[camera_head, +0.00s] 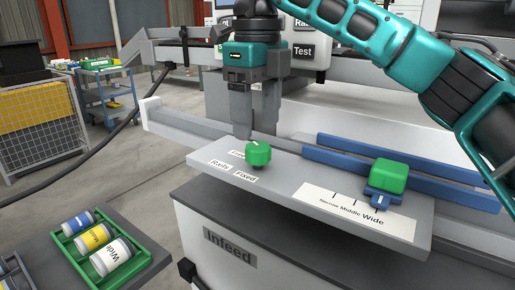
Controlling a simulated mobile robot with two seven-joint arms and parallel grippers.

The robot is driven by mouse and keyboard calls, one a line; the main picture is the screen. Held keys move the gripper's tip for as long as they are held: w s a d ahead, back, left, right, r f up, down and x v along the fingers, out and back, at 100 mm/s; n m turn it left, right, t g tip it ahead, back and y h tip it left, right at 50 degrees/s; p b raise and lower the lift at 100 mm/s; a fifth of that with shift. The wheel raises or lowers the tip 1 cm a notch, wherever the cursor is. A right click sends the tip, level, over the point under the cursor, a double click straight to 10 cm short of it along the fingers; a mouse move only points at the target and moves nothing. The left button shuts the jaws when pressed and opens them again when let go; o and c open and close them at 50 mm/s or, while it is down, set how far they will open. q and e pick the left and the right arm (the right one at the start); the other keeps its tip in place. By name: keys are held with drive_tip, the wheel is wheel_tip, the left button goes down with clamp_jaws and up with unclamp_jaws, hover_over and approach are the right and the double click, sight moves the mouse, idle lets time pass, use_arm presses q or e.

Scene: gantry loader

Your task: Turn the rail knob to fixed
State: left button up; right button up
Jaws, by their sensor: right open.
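The green rail knob (258,154) stands on the light grey panel (280,185) of the infeed unit. A pale pointer mark shows on its top, but I cannot tell clearly which label it points to. The labels Rails (219,166) and Fixed (245,177) lie to its left and front, with another, partly readable label (238,155) close beside it. My right gripper (255,132) points down just above and behind the knob, with its fingers apart and nothing between them. Whether a fingertip touches the knob cannot be told. My left gripper is out of view.
A green block-shaped handle (388,175) sits on a blue slider by the Narrow, Middle, Wide scale (345,207). Blue rails (340,160) run behind it. A green rack (68,246) with several cans stands at lower left. A mesh cage (40,125) stands at far left.

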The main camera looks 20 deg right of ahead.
sight(258, 145)
wheel_tip(258, 145, down, 5)
idle(0.4)
drive_tip(key=c, duration=1.1)
